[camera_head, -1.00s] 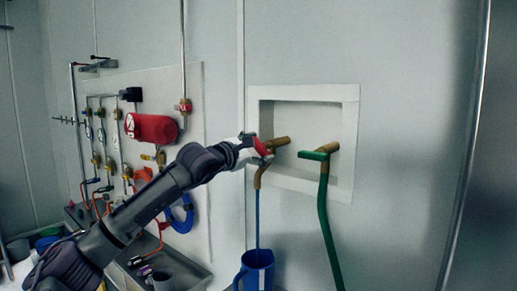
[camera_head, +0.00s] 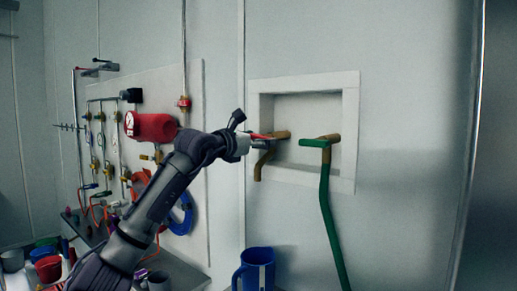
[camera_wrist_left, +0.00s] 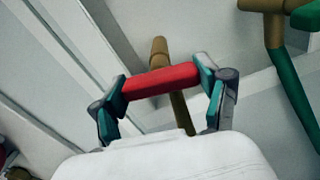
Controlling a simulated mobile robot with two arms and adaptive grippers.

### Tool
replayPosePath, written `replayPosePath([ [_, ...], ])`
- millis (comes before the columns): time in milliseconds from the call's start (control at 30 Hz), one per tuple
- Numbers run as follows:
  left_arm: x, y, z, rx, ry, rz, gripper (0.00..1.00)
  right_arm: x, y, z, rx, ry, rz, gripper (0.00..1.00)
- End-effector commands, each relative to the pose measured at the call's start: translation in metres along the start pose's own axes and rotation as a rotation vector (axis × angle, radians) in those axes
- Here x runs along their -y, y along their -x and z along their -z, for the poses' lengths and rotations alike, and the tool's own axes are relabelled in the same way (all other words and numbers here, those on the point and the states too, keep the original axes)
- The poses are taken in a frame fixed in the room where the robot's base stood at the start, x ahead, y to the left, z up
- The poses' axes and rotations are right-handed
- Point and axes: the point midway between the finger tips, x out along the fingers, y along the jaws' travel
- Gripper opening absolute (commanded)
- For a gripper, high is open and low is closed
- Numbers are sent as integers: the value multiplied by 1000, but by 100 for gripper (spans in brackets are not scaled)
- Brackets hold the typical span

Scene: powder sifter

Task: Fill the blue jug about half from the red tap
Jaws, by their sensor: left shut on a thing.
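The red tap has a brass body and spout (camera_head: 263,162) at the wall recess. Its red handle (camera_head: 262,136) also shows in the left wrist view (camera_wrist_left: 160,81), lying between the fingers. My left gripper (camera_head: 257,139) is shut on that handle; its fingertips grip the two ends in the left wrist view (camera_wrist_left: 163,82). The blue jug (camera_head: 257,268) stands below the spout, its lower part cut off by the frame. No water stream shows between spout and jug. The jug's inside is too dark to tell the level. My right gripper is not in view.
A second tap with a green handle (camera_head: 319,141) and a green hose (camera_head: 326,220) is just right of the red tap. A board with pipes, valves and a red cylinder (camera_head: 152,127) is at left. Small containers (camera_head: 47,268) stand at lower left.

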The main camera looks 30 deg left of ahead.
Motion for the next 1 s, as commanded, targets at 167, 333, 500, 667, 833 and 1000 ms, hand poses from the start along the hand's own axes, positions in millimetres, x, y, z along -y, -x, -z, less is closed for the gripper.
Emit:
replayPosePath([
  [167, 1, 0, 0, 2, 97, 0, 40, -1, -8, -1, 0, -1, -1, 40],
  [333, 0, 0, 0, 1, 156, -1, 40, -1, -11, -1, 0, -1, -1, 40],
  [500, -1, 0, -1, 2, 183, -2, 40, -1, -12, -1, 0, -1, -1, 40],
  [667, -1, 0, -2, 3, 189, -2, 40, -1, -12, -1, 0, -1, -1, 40],
  [833, -1, 1, -2, 4, 188, -2, 40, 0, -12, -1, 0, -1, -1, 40],
  [1000, -1, 1, -2, 4, 188, -2, 91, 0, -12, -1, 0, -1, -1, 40],
])
